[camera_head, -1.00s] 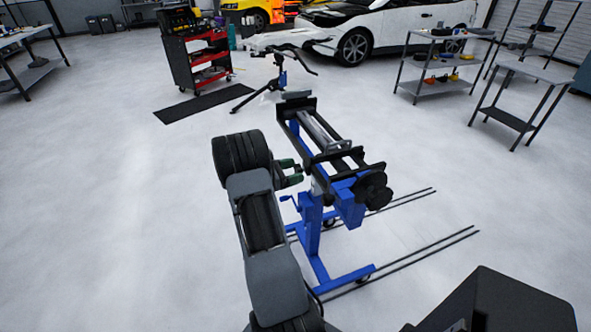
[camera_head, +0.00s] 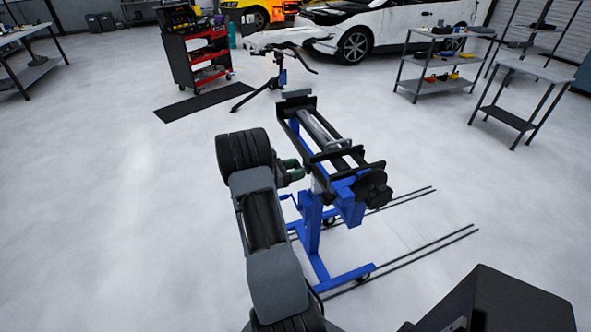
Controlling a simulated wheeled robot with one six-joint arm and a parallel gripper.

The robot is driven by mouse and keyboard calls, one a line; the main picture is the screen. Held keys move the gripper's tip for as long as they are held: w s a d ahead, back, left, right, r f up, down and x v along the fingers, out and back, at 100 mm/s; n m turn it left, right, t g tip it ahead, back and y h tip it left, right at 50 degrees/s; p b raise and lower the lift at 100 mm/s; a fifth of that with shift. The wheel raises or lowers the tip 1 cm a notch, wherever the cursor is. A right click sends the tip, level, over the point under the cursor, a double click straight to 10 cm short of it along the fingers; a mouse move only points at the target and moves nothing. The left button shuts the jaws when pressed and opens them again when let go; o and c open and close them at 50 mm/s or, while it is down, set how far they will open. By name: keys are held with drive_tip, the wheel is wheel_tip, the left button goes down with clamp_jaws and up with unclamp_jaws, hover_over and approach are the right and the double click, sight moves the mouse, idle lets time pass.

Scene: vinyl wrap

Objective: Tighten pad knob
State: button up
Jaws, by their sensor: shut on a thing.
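A blue wheeled stand (camera_head: 311,235) carries a black frame (camera_head: 287,122) with grey rollers (camera_head: 318,128) lying along it. A black lobed part (camera_head: 373,192) sits at its near right end. My gripper (camera_head: 298,171), with dark green fingers, reaches the left side of the stand's head from my arm on the left. It is shut at the stand, on what seems to be the pad knob; the knob itself is hidden by the fingers and too small to make out.
A crank handle (camera_head: 288,198) juts from the stand's left side, just below my gripper. Rails (camera_head: 425,246) lie on the floor to the right. A black tripod stand (camera_head: 279,80) and a red tool cart (camera_head: 205,60) stand behind. Floor on the left is clear.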

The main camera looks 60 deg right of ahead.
drive_tip(key=shift+f+b, duration=0.1)
drive_tip(key=shift+b, duration=0.25)
drive_tip(key=shift+f+m+b, duration=0.2)
drive_tip(key=shift+m+b, duration=8.75)
drive_tip(key=shift+b, duration=1.45)
drive_tip(key=shift+f+m+b, duration=0.2)
drive_tip(key=shift+m+b, duration=8.75)
drive_tip(key=shift+b, duration=1.4)
drive_tip(key=o, duration=0.9)
